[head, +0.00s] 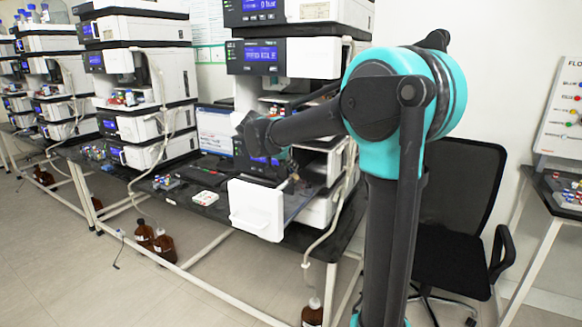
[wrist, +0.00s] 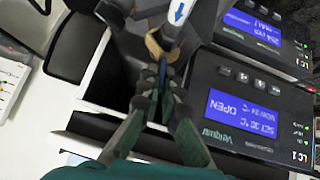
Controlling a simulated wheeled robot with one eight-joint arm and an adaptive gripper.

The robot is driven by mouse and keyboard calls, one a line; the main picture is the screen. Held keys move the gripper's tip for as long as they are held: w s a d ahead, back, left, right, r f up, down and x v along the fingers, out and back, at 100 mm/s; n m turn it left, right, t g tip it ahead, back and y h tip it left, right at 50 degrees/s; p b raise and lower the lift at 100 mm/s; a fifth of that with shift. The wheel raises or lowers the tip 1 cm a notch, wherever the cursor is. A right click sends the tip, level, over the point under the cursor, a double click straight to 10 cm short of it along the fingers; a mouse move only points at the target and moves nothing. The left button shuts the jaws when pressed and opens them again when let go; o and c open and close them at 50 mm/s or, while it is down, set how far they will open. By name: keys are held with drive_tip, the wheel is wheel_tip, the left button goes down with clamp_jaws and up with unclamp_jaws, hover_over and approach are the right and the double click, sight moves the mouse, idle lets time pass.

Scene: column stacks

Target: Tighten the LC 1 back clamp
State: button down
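The LC 1 column module (wrist: 235,115) fills the right of the wrist view, its blue display reading OPEN. A light column with a blue arrow label (wrist: 180,12) runs down from the top of that view. A tan ring-like clamp (wrist: 154,48) sits around its lower end; I cannot tell whether it is the back clamp. My gripper (wrist: 161,88) has its fingertips close together just below the ring. A narrow blue piece (wrist: 163,72) shows at the fingertips; whether they grip it is unclear. In the head view my arm hides much of the LC 1 stack.
The module's white door (head: 257,208) stands open in the head view. A small white tray (head: 205,198) and a coloured-part rack (head: 167,182) lie on the dark bench to its left. Another module (wrist: 265,35) is close beside the gripper. A black chair (head: 458,220) stands at right.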

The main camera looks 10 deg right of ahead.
drive_tip(key=shift+a, duration=0.1)
idle(0.3)
drive_tip(key=shift+w+a+f+n+g+h, duration=0.15)
drive_tip(key=shift+w+a+n+g+h, duration=0.2)
drive_tip(key=shift+h, duration=0.25)
drive_tip(key=shift+w+a+f+n+g+h, duration=0.1)
drive_tip(key=shift+w+a+n+g+h, duration=0.1)
drive_tip(key=shift+n+g+h, duration=0.3)
drive_tip(key=shift+w+a+f+n+g+h, duration=0.15)
drive_tip(key=shift+a+f+n+g+h, duration=0.1)
drive_tip(key=shift+n+h, duration=0.35)
drive_tip(key=shift+w+a+f+n+g+h, duration=0.1)
drive_tip(key=shift+a+f+n+g+h, duration=0.15)
drive_tip(key=shift+h, duration=0.55)
drive_tip(key=c, duration=1.8)
unclamp_jaws()
drive_tip(key=shift+o, duration=0.2)
drive_tip(key=v, duration=1.2)
